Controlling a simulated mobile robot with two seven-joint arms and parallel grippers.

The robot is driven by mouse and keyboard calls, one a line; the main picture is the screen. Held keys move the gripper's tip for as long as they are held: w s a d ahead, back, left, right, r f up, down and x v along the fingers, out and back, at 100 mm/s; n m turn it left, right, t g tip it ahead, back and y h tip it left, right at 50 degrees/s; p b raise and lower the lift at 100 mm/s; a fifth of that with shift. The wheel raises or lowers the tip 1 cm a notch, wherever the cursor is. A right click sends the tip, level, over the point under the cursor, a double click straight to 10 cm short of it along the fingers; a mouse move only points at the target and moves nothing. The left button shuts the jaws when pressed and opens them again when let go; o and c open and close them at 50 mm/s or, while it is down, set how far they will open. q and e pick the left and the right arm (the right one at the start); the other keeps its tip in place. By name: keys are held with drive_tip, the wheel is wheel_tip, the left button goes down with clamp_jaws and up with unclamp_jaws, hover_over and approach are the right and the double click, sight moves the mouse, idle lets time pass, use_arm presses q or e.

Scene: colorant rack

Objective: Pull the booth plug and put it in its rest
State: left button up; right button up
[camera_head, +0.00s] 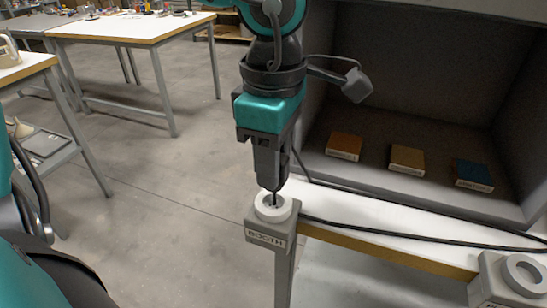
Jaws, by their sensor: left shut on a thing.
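My left gripper (270,172) comes down from the top centre and points straight down. It is shut on the dark booth plug (272,187), which is mostly hidden by the fingers. The plug is directly over the round white socket (290,212) on the grey post labelled BOOTH (265,238). Its lower tip reaches the socket's face; I cannot tell how deep it sits. A grey block with a raised ring (523,274) at the lower right, probably the rest, looks empty; its label is cut off. My right gripper is not in view.
Black cables (420,241) run along the white bench edge (375,215) to the right. Behind it, a dark booth (420,95) holds orange (345,145), tan (407,159) and blue (473,175) blocks. Open floor (165,190) lies left; a worktable (130,28) stands farther back.

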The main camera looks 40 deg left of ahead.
use_arm(q)
drive_tip(key=shift+r, duration=0.15)
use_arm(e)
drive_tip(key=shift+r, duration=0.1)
use_arm(q)
drive_tip(key=shift+r+p, duration=1.15)
drive_tip(key=shift+r, duration=0.75)
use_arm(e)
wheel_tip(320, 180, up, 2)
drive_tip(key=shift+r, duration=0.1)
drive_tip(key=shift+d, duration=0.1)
